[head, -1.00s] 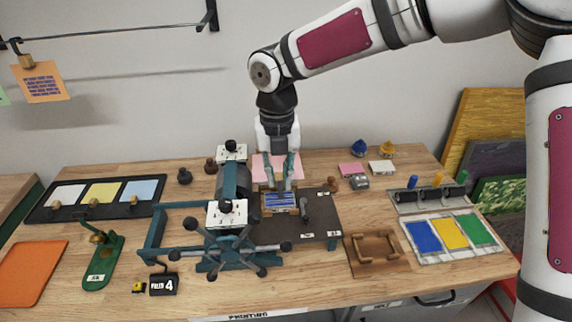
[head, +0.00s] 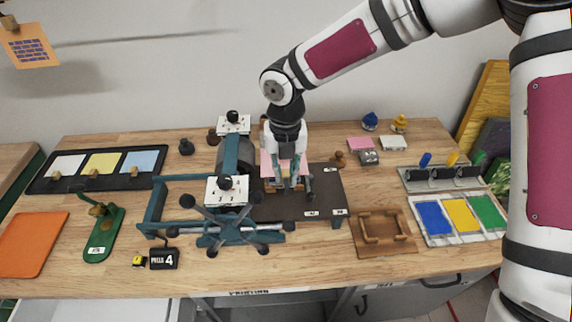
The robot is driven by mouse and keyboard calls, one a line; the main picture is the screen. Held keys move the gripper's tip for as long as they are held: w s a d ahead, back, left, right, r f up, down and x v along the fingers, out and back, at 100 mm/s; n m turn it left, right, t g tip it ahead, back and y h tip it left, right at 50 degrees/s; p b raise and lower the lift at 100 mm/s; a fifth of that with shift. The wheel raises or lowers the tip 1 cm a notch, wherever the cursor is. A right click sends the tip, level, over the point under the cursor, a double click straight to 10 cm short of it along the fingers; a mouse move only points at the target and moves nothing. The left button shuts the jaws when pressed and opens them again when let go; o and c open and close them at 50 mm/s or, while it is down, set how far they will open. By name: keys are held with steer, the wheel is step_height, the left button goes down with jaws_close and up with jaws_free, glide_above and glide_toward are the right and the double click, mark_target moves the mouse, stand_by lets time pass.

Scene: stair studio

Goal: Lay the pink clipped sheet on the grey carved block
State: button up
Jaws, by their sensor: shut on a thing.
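My gripper (head: 288,183) is over the press bed, fingers pointing down, shut on the pink sheet (head: 265,163). The sheet shows on both sides of the gripper, its middle hidden behind it. The carved block sits on the dark press bed (head: 325,190), right beside the press roller. The fingers and sheet hide most of it; only a little of its tan surround shows. Its face looked blue in the earlier view. I cannot tell whether the sheet touches the block.
The teal press with its spoked wheel (head: 232,228) stands close left of my gripper. A dark roller-like tool (head: 309,188) lies close on the right. A brown wooden frame (head: 382,230) and a colour tray (head: 460,219) are farther right.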

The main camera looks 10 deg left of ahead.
steer(key=shift+f+b, duration=0.5)
steer(key=shift+f, duration=2.3)
steer(key=shift+f+b, duration=0.1)
steer(key=shift+b, duration=0.55)
steer(key=o, duration=0.8)
steer(key=shift+o, duration=0.2)
steer(key=shift+r+p, duration=1.15)
steer(key=shift+r, duration=2.85)
